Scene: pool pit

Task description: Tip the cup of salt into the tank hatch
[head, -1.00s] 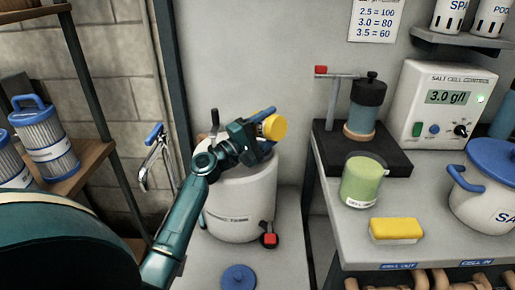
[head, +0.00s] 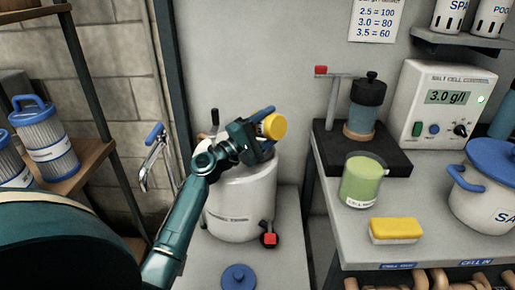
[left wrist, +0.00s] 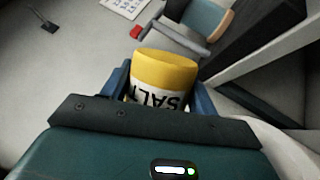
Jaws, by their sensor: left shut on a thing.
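My left gripper (head: 262,132) is shut on the salt cup (head: 274,126), over the top of the white tank (head: 240,208). The cup is white with a yellow end and lies tilted, its round yellow end turned toward the right front. In the left wrist view the salt cup (left wrist: 162,78) sits between the blue fingers, with its SALT lettering upside down. The tank's hatch opening is hidden behind my gripper and arm, and no falling salt shows. A blue round lid (head: 238,277) lies on the surface in front of the tank. My right gripper is out of view.
A red-handled valve (head: 269,239) sticks out at the tank's lower front. To the right, a bench holds a green cup (head: 361,182), a yellow sponge (head: 396,230), a control box (head: 441,103) and a blue-lidded pot (head: 489,190). A tap (head: 153,160) stands left of the tank.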

